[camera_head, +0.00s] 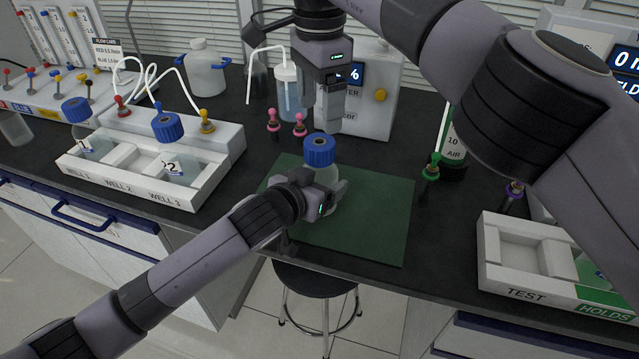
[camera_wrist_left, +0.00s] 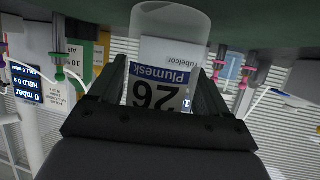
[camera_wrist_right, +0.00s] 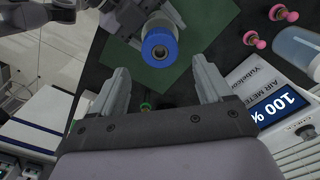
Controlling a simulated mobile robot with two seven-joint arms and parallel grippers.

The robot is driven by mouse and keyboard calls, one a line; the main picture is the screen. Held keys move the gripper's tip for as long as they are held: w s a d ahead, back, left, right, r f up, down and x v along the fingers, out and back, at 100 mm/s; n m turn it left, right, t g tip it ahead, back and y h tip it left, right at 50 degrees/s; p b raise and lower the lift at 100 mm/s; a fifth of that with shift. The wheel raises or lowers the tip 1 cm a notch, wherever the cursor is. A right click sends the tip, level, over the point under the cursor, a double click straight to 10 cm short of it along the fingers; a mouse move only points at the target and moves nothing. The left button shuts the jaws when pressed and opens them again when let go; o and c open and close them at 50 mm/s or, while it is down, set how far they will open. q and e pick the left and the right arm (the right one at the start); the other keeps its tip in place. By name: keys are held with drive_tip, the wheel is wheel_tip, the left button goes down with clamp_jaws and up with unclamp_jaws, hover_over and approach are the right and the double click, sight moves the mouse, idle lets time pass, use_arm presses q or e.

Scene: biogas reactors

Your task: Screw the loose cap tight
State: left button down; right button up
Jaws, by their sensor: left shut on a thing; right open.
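A clear bottle (camera_head: 327,177) with a blue cap (camera_head: 319,149) stands on the green mat (camera_head: 385,217). My left gripper (camera_head: 328,193) is shut on the bottle's body from the left. In the left wrist view the bottle (camera_wrist_left: 158,85) is between the fingers, its label reading 26 upside down. My right gripper (camera_head: 322,112) is open and empty, above and behind the bottle. In the right wrist view the blue cap (camera_wrist_right: 159,47) lies beyond the open fingers (camera_wrist_right: 164,85), apart from them. I cannot tell how tightly the cap sits.
A white well rack (camera_head: 140,188) at the left holds blue-capped bottles. A meter box (camera_head: 375,95) and pink-topped fittings (camera_head: 273,122) stand behind the mat. A white test tray (camera_head: 510,245) is at the right. The mat's right side is clear.

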sight(319, 144)
drive_tip(key=shift+f, duration=3.95)
drive_tip(key=c, duration=1.1)
drive_tip(key=shift+o, duration=0.2)
drive_tip(key=shift+m, duration=1.6)
drive_tip(key=o, duration=1.2)
drive_tip(key=shift+c, duration=0.2)
drive_tip(key=shift+r, duration=2.3)
